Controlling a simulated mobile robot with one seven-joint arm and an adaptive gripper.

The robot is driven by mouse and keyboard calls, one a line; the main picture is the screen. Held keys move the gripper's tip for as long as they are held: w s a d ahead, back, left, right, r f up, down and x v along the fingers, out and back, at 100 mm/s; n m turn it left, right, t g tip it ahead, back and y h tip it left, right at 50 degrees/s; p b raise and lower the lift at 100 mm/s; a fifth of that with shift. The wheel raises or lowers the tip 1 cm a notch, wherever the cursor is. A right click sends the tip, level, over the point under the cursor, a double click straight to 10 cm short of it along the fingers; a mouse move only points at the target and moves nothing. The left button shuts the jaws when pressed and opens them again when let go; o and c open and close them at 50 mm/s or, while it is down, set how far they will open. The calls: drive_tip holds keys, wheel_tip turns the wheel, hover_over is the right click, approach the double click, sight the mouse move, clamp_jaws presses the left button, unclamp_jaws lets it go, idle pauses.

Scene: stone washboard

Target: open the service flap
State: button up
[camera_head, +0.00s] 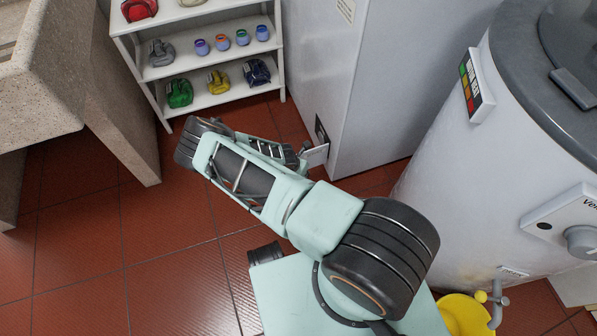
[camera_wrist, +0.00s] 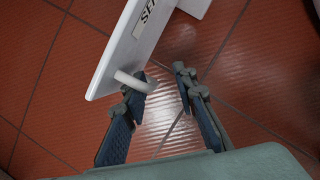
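The service flap (camera_head: 316,155) is a small pale panel low on the corner of the tall grey-white cabinet. It stands swung out, with a dark opening (camera_head: 321,130) beside it. In the wrist view the white flap (camera_wrist: 125,50) carries a partly visible label starting "SE" and a pale hooked handle (camera_wrist: 136,82). My gripper (camera_wrist: 161,76) is open, its two dark fingers apart. The handle's end is at the left fingertip; I cannot tell whether they touch. In the head view my arm hides most of the gripper, which is close to the flap.
The tall cabinet (camera_head: 375,85) stands behind the flap. A white shelf (camera_head: 205,60) with small coloured items is at the back left, and a stone basin (camera_head: 60,70) at far left. A large white tank (camera_head: 450,150) and yellow bucket (camera_head: 462,315) stand right. Red tiled floor (camera_head: 170,245) is clear.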

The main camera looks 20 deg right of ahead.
drive_tip(key=shift+r, duration=0.15)
drive_tip(key=v, duration=1.1)
drive_tip(key=shift+s+r, duration=0.15)
drive_tip(key=shift+r, duration=0.2)
drive_tip(key=shift+a, duration=0.15)
